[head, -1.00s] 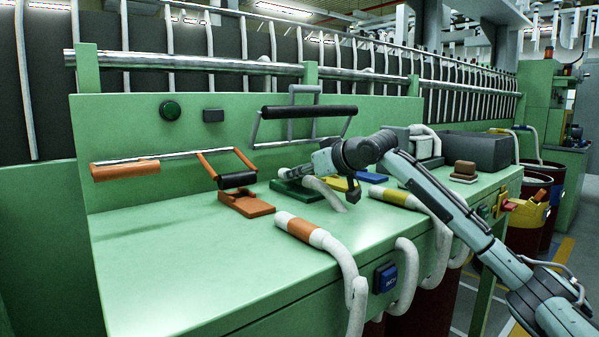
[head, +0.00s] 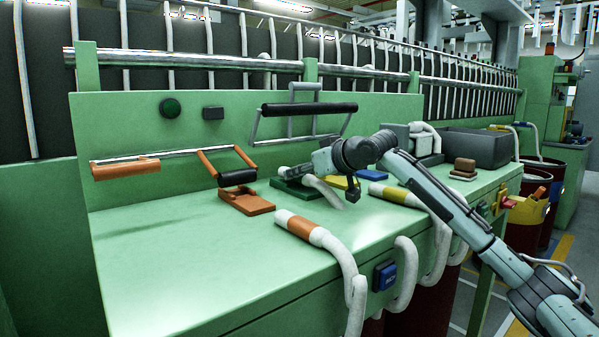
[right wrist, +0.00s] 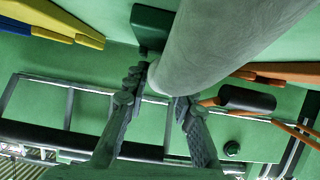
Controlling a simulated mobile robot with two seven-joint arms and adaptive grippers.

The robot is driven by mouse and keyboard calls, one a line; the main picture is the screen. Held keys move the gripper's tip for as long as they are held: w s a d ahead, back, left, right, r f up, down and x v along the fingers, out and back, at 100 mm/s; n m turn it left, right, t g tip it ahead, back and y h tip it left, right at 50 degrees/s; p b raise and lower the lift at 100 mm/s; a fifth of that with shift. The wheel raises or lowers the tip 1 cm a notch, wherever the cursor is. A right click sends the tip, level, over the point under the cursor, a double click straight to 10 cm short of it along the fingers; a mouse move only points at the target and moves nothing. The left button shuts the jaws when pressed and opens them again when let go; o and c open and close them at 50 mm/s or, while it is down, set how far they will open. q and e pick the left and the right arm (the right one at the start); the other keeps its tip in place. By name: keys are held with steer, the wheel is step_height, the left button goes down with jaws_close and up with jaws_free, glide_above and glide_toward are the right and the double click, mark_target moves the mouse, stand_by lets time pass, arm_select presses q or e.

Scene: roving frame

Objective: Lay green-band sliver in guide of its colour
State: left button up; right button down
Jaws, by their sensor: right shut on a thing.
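A white sliver (head: 326,188) lies at my right gripper (head: 290,172), which is shut on it low over the worktop. In the right wrist view the thick pale sliver (right wrist: 225,45) runs between the two fingers (right wrist: 160,98). No green band shows; the gripper or the viewing angle hides it. The green guide (head: 296,192) is a flat block on the worktop, directly below the gripper and the sliver's end. It also shows in the right wrist view (right wrist: 152,26), beside the sliver. I cannot tell whether the sliver touches the guide. My left gripper is out of view.
An orange guide (head: 246,203) with a raised roller arm is to the left. Yellow (head: 340,183) and blue (head: 377,171) guides are to the right. Orange-band (head: 300,227) and yellow-band (head: 395,196) slivers lie near the front edge.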

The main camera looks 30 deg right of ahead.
steer(key=shift+f, duration=0.15)
steer(key=shift+f, duration=0.3)
stand_by(0.3)
steer(key=c, duration=1.2)
jaws_free()
steer(key=shift+f, duration=0.1)
steer(key=o, duration=0.7)
steer(key=shift+c, duration=0.2)
steer(key=shift+s+r, duration=0.2)
steer(key=v, duration=1.1)
steer(key=shift+s+r, duration=0.15)
steer(key=shift+s, duration=0.1)
